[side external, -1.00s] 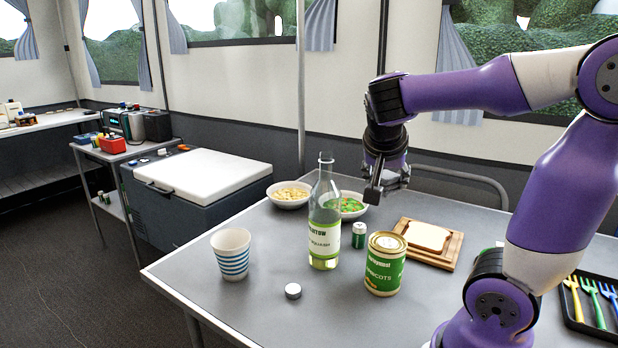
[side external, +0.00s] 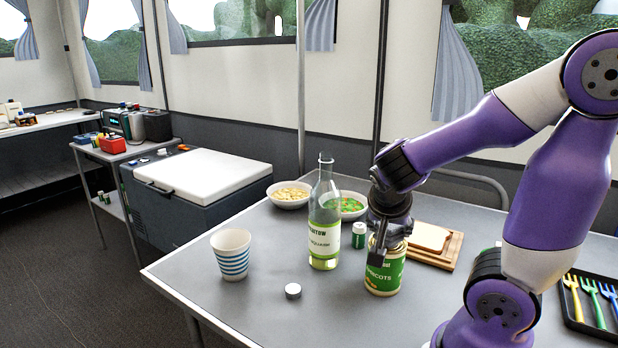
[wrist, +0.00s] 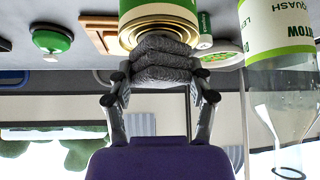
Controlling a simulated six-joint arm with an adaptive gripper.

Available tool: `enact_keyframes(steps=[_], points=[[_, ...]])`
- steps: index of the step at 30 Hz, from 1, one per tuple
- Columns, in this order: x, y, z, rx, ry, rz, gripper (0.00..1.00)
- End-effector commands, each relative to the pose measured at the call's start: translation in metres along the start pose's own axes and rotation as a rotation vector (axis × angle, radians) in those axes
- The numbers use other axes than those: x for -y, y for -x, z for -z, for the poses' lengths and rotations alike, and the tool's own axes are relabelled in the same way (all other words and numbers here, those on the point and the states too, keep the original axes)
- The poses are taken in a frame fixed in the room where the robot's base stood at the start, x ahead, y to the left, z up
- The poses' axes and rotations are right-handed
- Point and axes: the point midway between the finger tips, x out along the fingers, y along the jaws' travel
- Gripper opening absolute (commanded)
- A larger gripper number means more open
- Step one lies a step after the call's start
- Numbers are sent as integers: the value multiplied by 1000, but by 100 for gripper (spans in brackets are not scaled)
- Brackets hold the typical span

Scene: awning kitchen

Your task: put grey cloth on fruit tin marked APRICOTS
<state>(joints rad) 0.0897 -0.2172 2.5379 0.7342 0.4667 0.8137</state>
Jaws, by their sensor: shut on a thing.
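The fruit tin (side external: 384,276) marked APRICOTS is green and gold and stands upright on the grey table. My gripper (side external: 388,246) is at the top of the tin and hides part of its lid. In the upside-down wrist view, the gripper (wrist: 161,78) is shut on the folded grey cloth (wrist: 163,62), with a finger at each side. The cloth overlaps the lid and rim of the tin (wrist: 158,12) in that view. I cannot tell whether it touches the lid. In the side view the cloth is hard to make out.
A squash bottle (side external: 325,225) stands close left of the tin, with a small green jar (side external: 359,236) behind. A bread board (side external: 436,260) lies to the right. A striped cup (side external: 232,256) and a small round lid (side external: 293,291) are left on otherwise bare table.

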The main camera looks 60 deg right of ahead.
Motion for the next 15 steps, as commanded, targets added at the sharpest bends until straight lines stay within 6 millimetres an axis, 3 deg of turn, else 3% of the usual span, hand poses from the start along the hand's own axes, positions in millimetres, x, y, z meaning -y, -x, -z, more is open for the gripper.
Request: enact_keyframes(steps=[2,3,5,15], points=[[0,-2,-2,1,1,-1,34],[0,-2,-2,1,0,-1,67],[0,-2,-2,1,0,0,91],[0,-2,-2,0,0,0,91]])
